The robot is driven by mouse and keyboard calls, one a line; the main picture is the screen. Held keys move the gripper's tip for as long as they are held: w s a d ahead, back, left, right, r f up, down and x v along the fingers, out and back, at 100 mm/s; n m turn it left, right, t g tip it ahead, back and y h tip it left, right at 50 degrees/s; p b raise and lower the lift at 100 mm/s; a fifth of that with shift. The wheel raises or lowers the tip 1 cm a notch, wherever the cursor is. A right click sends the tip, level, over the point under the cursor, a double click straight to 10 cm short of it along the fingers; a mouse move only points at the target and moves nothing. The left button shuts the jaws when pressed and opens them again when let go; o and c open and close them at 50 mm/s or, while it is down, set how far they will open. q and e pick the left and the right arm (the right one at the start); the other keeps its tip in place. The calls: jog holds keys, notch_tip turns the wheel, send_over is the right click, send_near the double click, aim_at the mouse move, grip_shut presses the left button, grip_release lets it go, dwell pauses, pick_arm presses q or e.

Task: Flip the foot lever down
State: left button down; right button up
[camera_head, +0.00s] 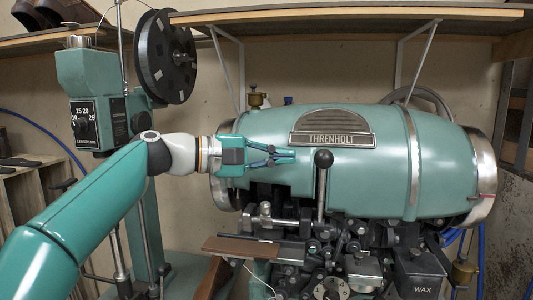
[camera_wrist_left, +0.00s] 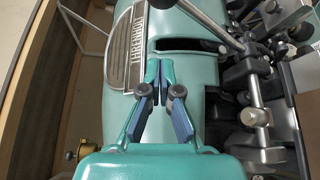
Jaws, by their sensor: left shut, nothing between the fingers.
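A lever with a black ball knob (camera_head: 323,159) and a straight metal rod stands upright at the front of the green stitching machine (camera_head: 390,160); I take it to be the foot lever. My left gripper (camera_head: 291,155) is shut and empty. It points right, to the left of the knob and at about its height, apart from it in the picture. In the left wrist view its closed fingers (camera_wrist_left: 158,68) lie over the green housing. My right gripper is not in view.
The THRENHOLT nameplate (camera_head: 333,139) is on the housing above the lever. Metal rods, clamps and a brown plate (camera_head: 240,247) crowd the space below. A black reel (camera_head: 166,57) and a green post (camera_head: 93,75) stand at left. A wooden shelf (camera_head: 350,14) runs overhead.

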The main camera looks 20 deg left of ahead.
pick_arm(q)
jog(key=d, duration=0.5)
jog(key=shift+s+d+r, duration=0.1)
jog(key=shift+d, duration=0.1)
jog(key=shift+s, duration=0.1)
